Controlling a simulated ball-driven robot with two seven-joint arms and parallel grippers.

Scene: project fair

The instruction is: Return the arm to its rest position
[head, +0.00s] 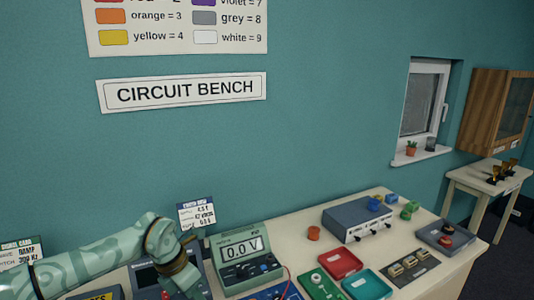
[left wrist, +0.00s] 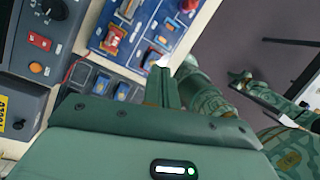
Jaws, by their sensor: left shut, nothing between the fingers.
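My left arm (head: 95,262) reaches in from the left in the head view, over the near left part of the bench. Its wrist bends down at the bench, and the fingertips are hidden or out of frame there. In the left wrist view my left gripper (left wrist: 162,66) is shut and empty, its fingers together above the bench edge near a blue circuit board (left wrist: 140,32).
A multimeter (head: 244,258) reading 0.0 V stands just right of my left wrist. Further right are a red tray (head: 339,263), a teal tray (head: 366,284), a blue-grey box (head: 357,218) and a grey tray (head: 446,235). A small card (head: 196,215) stands behind my wrist.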

